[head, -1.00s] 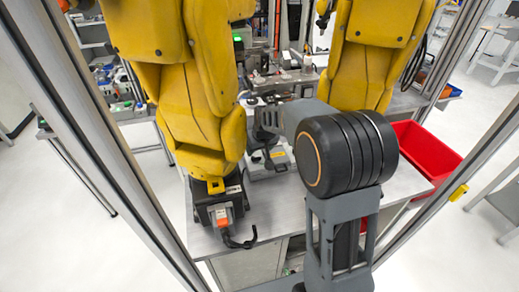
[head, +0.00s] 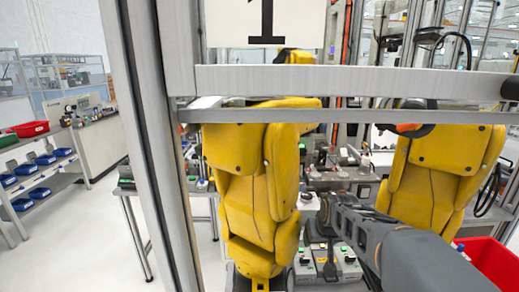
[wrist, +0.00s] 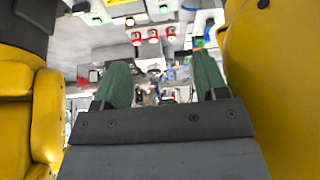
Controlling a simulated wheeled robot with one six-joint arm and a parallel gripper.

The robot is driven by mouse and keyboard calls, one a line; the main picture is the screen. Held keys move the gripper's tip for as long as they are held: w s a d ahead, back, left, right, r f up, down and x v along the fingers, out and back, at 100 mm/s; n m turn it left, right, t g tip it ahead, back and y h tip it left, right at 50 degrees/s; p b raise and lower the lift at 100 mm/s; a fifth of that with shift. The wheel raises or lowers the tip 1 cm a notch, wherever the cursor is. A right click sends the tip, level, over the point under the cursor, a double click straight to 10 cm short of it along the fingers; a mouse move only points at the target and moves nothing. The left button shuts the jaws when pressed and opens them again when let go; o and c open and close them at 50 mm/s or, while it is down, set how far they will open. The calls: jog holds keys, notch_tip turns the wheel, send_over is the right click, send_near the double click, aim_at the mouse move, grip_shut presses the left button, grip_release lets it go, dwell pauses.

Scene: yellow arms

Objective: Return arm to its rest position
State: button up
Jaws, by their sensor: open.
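My arm (head: 430,255) reaches in from the lower right of the head view, between two yellow robot arms. Its far end lies over the machine bench, too small there to make out the fingers. In the wrist view my gripper (wrist: 160,75) shows two green fingers spread wide apart, with nothing held between them. The left yellow arm (head: 255,190) stands close beside my arm's far end. The right yellow arm (head: 440,165) stands behind and right of it. Both flank my gripper in the wrist view, at the left (wrist: 30,110) and right (wrist: 270,80) edges.
A metal frame post (head: 160,150) and crossbar (head: 350,80) stand in front. A grey control box (head: 328,262) sits on the bench below my arm. A red bin (head: 490,262) is at lower right. Shelves with blue bins (head: 35,175) stand far left, beyond open floor.

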jog(key=s+r+p, duration=0.3)
jog(key=s+r, duration=0.2)
jog(key=s, duration=0.4)
jog(key=s+r+p, duration=0.4)
jog(key=s+r, duration=0.1)
jog(key=s, duration=0.5)
jog(key=shift+a+m, duration=0.3)
